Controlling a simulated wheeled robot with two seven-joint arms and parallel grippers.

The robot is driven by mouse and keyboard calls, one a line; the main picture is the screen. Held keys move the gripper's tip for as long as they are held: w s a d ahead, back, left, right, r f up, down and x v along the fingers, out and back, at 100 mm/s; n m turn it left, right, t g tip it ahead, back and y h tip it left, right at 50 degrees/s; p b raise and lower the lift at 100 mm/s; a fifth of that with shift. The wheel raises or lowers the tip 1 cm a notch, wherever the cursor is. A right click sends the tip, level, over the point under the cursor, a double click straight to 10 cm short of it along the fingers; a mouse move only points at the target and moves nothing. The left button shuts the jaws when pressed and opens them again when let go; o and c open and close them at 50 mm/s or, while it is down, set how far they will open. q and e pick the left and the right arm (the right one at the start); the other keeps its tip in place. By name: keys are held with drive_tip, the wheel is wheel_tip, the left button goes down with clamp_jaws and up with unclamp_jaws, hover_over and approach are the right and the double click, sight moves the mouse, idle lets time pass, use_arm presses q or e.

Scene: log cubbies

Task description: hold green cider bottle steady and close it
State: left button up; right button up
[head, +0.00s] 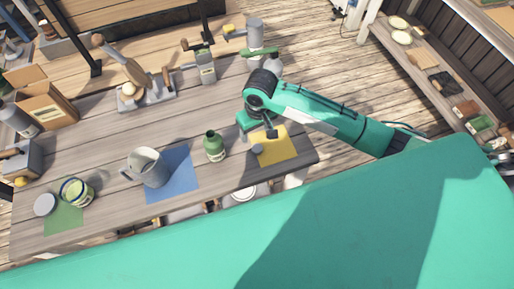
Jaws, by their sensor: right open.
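The green cider bottle (214,147) stands upright on the wooden table, with no cap visible on its neck. A small grey cap-like disc (257,149) sits on the yellow mat (283,149), to the right of the bottle. My right gripper (257,131) is open over the yellow mat, just behind the disc and to the right of the bottle. Its fingers are apart, with nothing seen between them. It does not touch the bottle. My left gripper is not in view.
A grey pitcher (150,168) stands on a blue mat (182,177) left of the bottle. A jar (76,192) and a round lid (45,205) are on a green mat (64,218). Corking tools (150,96) and a cardboard box (44,107) stand farther back.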

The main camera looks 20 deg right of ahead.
drive_tip(key=shift+w+d+r+m+h, duration=0.15)
drive_tip(key=shift+w+d+r+h, duration=0.05)
drive_tip(key=shift+w+d, duration=0.25)
drive_tip(key=shift+w+d+r+m+h, duration=0.15)
drive_tip(key=shift+w+d+h, duration=0.05)
drive_tip(key=shift+w+d, duration=0.25)
drive_tip(key=p, duration=0.2)
hover_over(257, 148)
drive_tip(key=f, duration=0.8)
drive_tip(key=shift+d+f, duration=0.35)
drive_tip(key=shift+d, duration=0.05)
drive_tip(key=shift+a+f+p, duration=0.15)
drive_tip(key=shift+f+p, duration=0.15)
drive_tip(key=shift+f, duration=0.1)
drive_tip(key=f, duration=0.2)
drive_tip(key=f+p, duration=0.1)
drive_tip(key=shift+a+f, duration=0.1)
drive_tip(key=shift+a, duration=0.15)
drive_tip(key=shift+f, duration=0.6)
